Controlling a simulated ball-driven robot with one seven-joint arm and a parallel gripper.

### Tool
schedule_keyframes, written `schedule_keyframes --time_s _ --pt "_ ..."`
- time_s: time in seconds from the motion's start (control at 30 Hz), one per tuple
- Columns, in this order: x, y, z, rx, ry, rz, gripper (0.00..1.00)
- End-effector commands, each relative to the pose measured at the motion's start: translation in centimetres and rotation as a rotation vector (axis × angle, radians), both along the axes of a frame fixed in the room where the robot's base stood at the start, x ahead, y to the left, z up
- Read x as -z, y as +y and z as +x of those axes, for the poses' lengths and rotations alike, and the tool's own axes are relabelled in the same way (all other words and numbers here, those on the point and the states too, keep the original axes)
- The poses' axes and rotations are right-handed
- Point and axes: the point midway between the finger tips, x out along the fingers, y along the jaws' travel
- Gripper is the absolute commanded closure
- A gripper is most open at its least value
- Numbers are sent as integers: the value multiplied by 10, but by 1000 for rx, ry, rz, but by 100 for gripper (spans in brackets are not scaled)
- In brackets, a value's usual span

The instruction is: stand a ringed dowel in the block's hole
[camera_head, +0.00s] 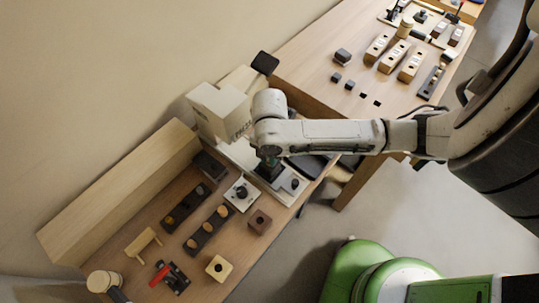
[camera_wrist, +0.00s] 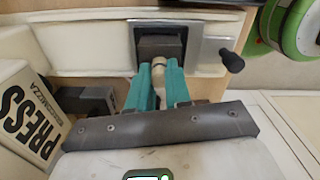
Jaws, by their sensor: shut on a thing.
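My gripper (camera_wrist: 159,84) has teal fingers and is shut on a pale rod-like thing (camera_wrist: 159,62). Only its rounded end shows between the fingers, and I cannot make out rings on it. In the head view my gripper (camera_head: 269,164) is low over the light machine plate on the bench, by a dark part (camera_head: 267,173); the held thing is hidden there. A pale block with a dark hole (camera_head: 227,272) sits near the bench's front edge. A brown block with a dark hole (camera_head: 266,225) sits behind it. Both are apart from my gripper.
A white box marked PRESS (camera_wrist: 22,108) stands beside my gripper. A black knob (camera_wrist: 231,61) sticks up on the other side. Dark trays (camera_head: 197,241), a small wooden stand (camera_head: 143,242) and a red-handled clamp (camera_head: 172,277) are on the bench. A second table (camera_head: 330,50) holds several blocks.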

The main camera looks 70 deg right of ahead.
Motion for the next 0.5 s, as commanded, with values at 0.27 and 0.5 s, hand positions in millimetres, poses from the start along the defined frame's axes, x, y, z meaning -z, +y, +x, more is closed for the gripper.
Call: schedule_keyframes --time_s 0.27,0.5 --pt "3 0 0 0 1 0 100" --pt "4 0 0 0 1 0 100"
